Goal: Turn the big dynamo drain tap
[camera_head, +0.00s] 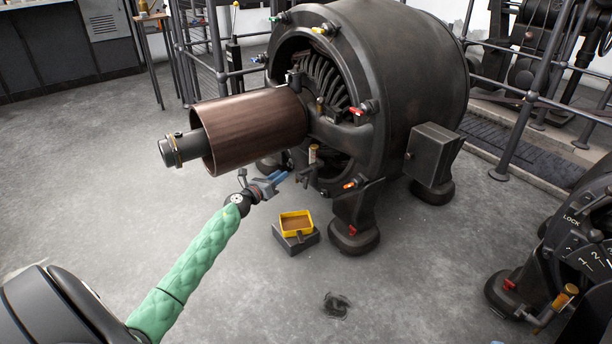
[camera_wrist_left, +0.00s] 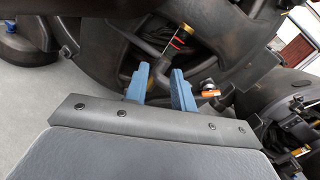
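The big dynamo (camera_head: 415,60) is a dark drum on stout feet. Low on its front, a dark tap-like fitting (camera_head: 307,177) hangs under a small brass cylinder (camera_head: 313,153); I cannot tell for sure that it is the drain tap. The brass cylinder also shows in the left wrist view (camera_wrist_left: 181,38). An orange-handled fitting (camera_head: 350,184) sits to the right, also in the left wrist view (camera_wrist_left: 210,93). My left gripper (camera_head: 280,177) has blue fingers, seen apart and empty in the left wrist view (camera_wrist_left: 160,80), just left of the tap-like fitting. My right gripper is out of view.
A yellow tray (camera_head: 283,229) stands on a dark block on the floor below the fitting. A brown cylinder (camera_head: 250,130) on a shaft juts out above my left gripper. A dynamo foot (camera_head: 354,238) carries a red handle. Open floor lies in front.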

